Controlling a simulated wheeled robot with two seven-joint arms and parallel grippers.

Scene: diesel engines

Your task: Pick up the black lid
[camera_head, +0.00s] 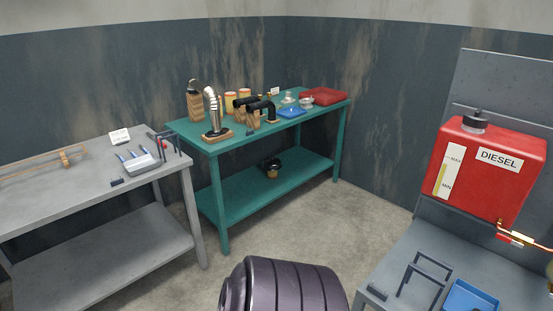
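A black lid (475,121) sits on top of the red diesel tank (490,165) at the right. The tank has a level strip marked MAX and MIN and a DIESEL label on its front. The lid is upright on the tank's top; I cannot tell whether it is screwed down. Neither of my grippers shows in this view.
A grey bench (410,255) below the tank holds dark bar handles and a blue tray (470,297). A brass valve (505,227) is at the tank's lower right. A green table (222,145) with parts and a grey table (75,185) stand further back. Floor between is clear.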

